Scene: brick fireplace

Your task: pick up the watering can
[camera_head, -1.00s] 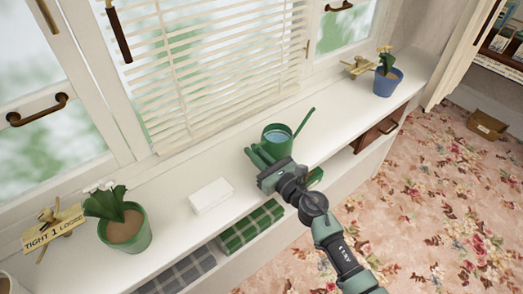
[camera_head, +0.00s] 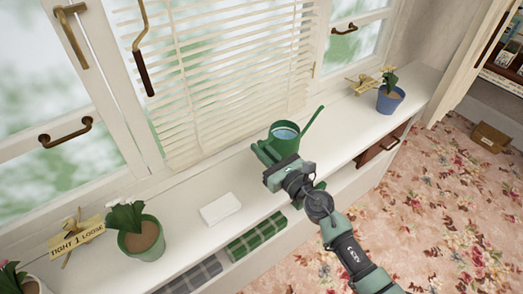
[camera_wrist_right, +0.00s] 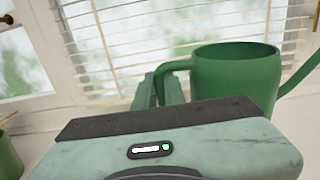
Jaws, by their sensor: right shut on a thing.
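The green watering can (camera_head: 285,134), with water inside and a long thin spout pointing up to the right, is at the white windowsill. My right gripper (camera_head: 265,155) is shut on its handle, on the can's left side. In the right wrist view the can (camera_wrist_right: 236,78) looks upright, and the handle meets my right gripper's fingers (camera_wrist_right: 160,88). The can's bottom is hidden behind my gripper, so any gap to the sill cannot be seen. My left gripper is not in view.
On the windowsill (camera_head: 335,128) stand a white box (camera_head: 220,208), a green plant pot (camera_head: 143,240) with a sign (camera_head: 76,242), and a blue pot (camera_head: 390,101). Blinds (camera_head: 235,75) hang behind the can. Folded plaid cloths (camera_head: 257,238) lie on the shelf below.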

